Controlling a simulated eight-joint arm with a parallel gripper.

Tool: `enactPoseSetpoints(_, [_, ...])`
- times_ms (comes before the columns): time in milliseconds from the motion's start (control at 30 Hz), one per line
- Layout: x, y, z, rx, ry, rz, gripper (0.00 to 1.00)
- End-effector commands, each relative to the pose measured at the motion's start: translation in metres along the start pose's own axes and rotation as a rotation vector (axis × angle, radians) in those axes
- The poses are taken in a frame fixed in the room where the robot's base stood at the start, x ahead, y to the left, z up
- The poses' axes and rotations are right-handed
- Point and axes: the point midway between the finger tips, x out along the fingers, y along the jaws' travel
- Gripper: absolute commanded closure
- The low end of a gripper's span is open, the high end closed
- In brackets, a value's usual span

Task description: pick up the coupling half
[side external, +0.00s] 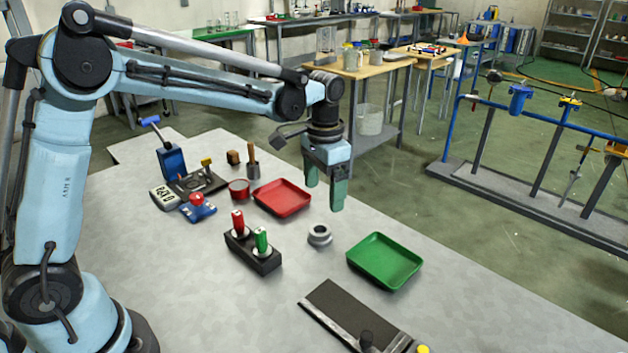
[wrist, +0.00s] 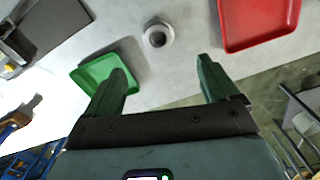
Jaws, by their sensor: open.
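The coupling half (side external: 319,235) is a grey metal ring-shaped part with a central hole, lying on the grey table between the red and green trays. It also shows in the wrist view (wrist: 158,34), ahead of and between my fingers. My gripper (side external: 326,193) has two green fingers and is above the table, higher than the coupling half and apart from it. The fingers are spread open with nothing between them, as the wrist view (wrist: 168,80) also shows.
A red tray (side external: 282,197) and a green tray (side external: 384,261) flank the coupling half. A black block (side external: 253,253) with red and green handles stands to its left. A dark plate (side external: 345,310) lies at the front. Tools and a red tin (side external: 239,189) sit further back left.

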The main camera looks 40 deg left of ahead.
Motion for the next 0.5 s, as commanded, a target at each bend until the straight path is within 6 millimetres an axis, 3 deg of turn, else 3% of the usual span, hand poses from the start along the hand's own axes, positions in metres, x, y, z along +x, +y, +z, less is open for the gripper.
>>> enactPoseSetpoints(200, [0.035, 0.000, 0.000, -0.001, 0.001, 0.000, 0.12])
enactPoseSetpoints(500, [0.055, 0.000, 0.002, -0.001, 0.002, 0.000, 0.12])
